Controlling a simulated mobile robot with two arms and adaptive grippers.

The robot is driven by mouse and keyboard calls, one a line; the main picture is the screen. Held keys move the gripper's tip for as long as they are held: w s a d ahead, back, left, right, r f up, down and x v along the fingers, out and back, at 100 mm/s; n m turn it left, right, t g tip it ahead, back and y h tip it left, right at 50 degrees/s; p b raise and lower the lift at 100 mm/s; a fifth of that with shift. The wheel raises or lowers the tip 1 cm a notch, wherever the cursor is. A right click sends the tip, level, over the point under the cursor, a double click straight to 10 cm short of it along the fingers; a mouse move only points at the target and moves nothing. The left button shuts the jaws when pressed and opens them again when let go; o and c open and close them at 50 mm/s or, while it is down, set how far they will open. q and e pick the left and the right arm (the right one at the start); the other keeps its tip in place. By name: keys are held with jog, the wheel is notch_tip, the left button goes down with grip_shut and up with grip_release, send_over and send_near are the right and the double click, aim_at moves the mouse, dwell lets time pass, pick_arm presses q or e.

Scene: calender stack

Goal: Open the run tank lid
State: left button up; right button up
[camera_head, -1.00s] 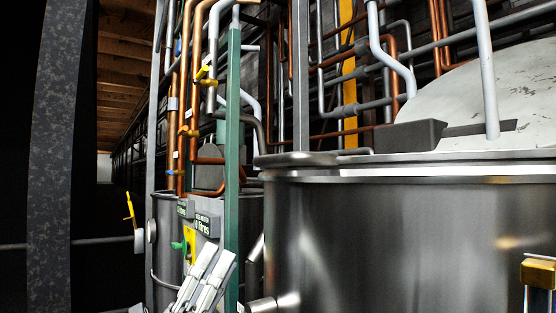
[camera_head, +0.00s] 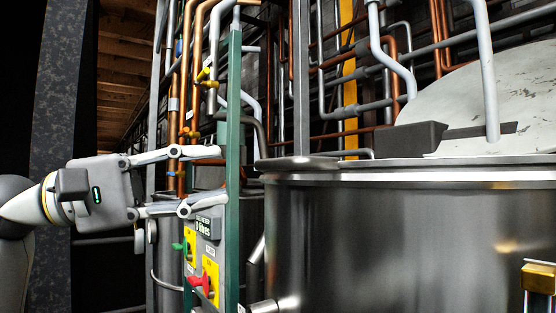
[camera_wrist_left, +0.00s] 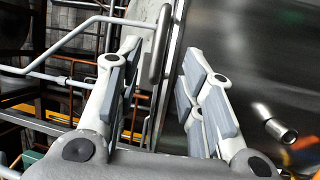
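A large steel tank (camera_head: 410,240) fills the right of the head view. A pale, scuffed domed lid (camera_head: 500,95) shows above its rim. A grey hinge-like block (camera_head: 408,137) and bar sit beside it. A rounded metal handle (camera_head: 297,163) sticks out at the tank's left rim; it also shows in the wrist view (camera_wrist_left: 161,45). I cannot tell which tank is the run tank. My left gripper (camera_head: 221,175) is open and empty, left of the big tank, its fingertips by the green post. In the wrist view its fingers (camera_wrist_left: 165,75) are spread, apart from the handle. My right gripper is out of view.
A green upright post (camera_head: 233,120) stands between my left gripper and the large tank. Copper and grey pipes crowd the back.

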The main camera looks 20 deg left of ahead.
aim_at(272, 165)
pick_arm(q)
jog(key=p+x, duration=0.3)
jog(key=x, duration=0.6)
jog(key=shift+w+d, duration=0.15)
jog(key=shift+d, duration=0.15)
grip_shut()
